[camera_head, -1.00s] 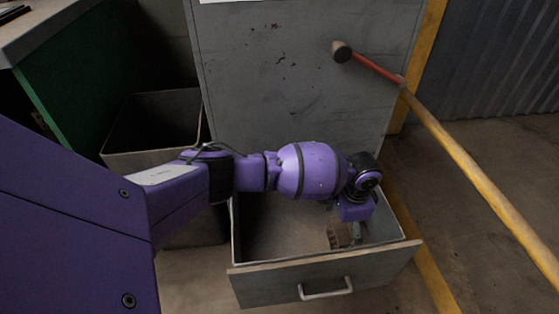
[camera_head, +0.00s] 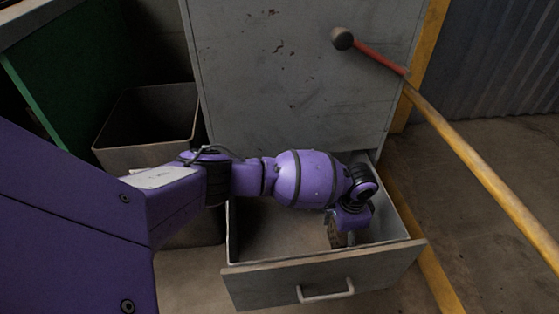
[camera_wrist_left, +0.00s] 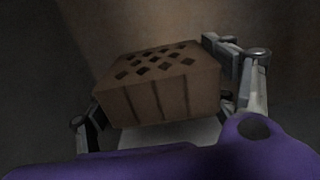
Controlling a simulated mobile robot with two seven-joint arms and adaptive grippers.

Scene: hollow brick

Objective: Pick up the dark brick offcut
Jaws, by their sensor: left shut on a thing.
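The brick offcut (camera_wrist_left: 160,95) is a brown block with a grid of dark holes in its top and grooves down its near side. It fills the middle of the left wrist view, between the two grey fingers of my left gripper (camera_wrist_left: 168,82). The gripper is shut on it. In the head view my left gripper (camera_head: 342,238) points down into the right part of an open drawer (camera_head: 278,238). Only a small part of the brick (camera_head: 335,236) shows there, mostly hidden by my wrist. I cannot tell whether the brick touches the drawer floor. My right gripper is not in view.
The drawer belongs to a grey cabinet (camera_head: 290,90), and its walls stand close around my wrist. A hammer (camera_head: 375,58) with a red handle is at the cabinet's upper right. A yellow bar (camera_head: 480,170) slants across the right. An open bin (camera_head: 150,115) stands at left.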

